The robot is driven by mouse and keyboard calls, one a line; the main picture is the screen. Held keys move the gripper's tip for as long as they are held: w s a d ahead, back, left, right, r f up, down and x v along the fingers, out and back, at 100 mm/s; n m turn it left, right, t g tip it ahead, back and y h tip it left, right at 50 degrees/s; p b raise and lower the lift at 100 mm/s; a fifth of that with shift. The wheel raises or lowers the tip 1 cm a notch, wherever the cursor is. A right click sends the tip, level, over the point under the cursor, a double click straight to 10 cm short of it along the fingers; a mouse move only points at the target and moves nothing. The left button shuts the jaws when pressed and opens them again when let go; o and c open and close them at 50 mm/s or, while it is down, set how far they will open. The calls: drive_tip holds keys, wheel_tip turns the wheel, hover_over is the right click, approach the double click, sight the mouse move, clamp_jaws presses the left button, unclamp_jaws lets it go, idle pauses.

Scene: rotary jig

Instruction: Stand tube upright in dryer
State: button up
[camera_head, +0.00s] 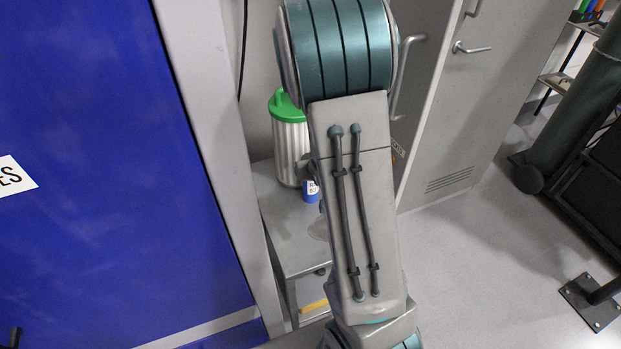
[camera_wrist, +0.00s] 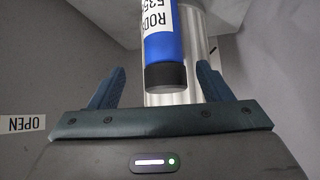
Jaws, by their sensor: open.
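A blue tube (camera_wrist: 163,45) with a black end and a white label reading "RODS" shows in the wrist view. It lies in line with the gap between the fingers of my gripper (camera_wrist: 160,86). The fingers are open and spread apart, with space on both sides of the tube, and neither touches it. In the head view a small blue tube with a white label (camera_head: 311,191) stands on a grey stand, partly behind my arm. I cannot make out a dryer with certainty in either view.
A metal canister with a green lid (camera_head: 290,140) stands on the grey stand (camera_head: 285,225), close to the tube. A large blue panel (camera_head: 110,170) rises at left. Grey cabinet doors (camera_head: 470,110) stand behind. Floor at right is clear up to a dark frame (camera_head: 590,190).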

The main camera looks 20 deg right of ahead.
drive_tip(key=w+f, duration=0.1)
drive_tip(key=w+f+p, duration=0.1)
drive_tip(key=shift+w, duration=0.4)
drive_tip(key=shift+p+x, duration=0.35)
drive_tip(key=shift+x, duration=0.45)
drive_tip(key=c, duration=1.3)
drive_tip(key=shift+c, duration=0.3)
drive_tip(key=shift+r, duration=0.1)
